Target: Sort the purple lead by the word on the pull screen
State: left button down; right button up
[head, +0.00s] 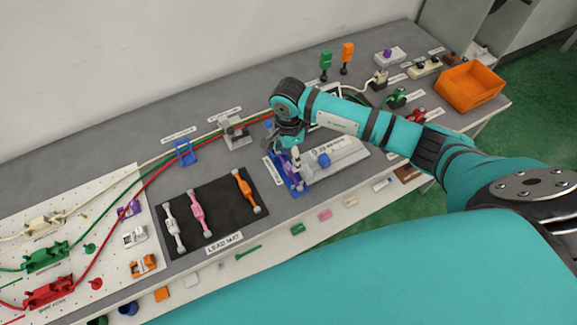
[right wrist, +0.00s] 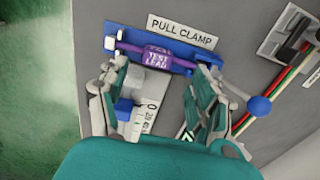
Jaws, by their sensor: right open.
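The purple lead (right wrist: 157,57), marked TEST LEAD, lies across the blue pull clamp (right wrist: 110,43) beside the PULL CLAMP label. In the head view the purple lead (head: 289,172) is partly covered by my arm. My right gripper (right wrist: 160,76) is open above the clamp, its fingers spread toward either end of the lead; in the head view it points down there (head: 294,156). A grey pull tester (head: 345,158) with a blue block is beside it. Its screen (head: 326,147) shows a number like 0.39; the word after it is too small to read. My left gripper is out of view.
The black lead mat (head: 228,215) holds white, pink and orange leads. An orange bin (head: 470,88) stands at the far right. Green (head: 326,60) and orange (head: 347,52) paddles stand at the back. A blue ball-ended lever (right wrist: 259,106) is close to one finger.

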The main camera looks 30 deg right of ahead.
aim_at(289, 166)
jog(key=f, duration=0.1)
jog(key=f+p, duration=0.1)
jog(key=f, duration=0.1)
jog(key=shift+s+a+f+p, duration=0.15)
jog(key=shift+s+f+p, duration=0.1)
jog(key=shift+f+p, duration=0.1)
jog(key=shift+f, duration=0.4)
jog(key=c, duration=1.1)
jog(key=shift+c, duration=0.2)
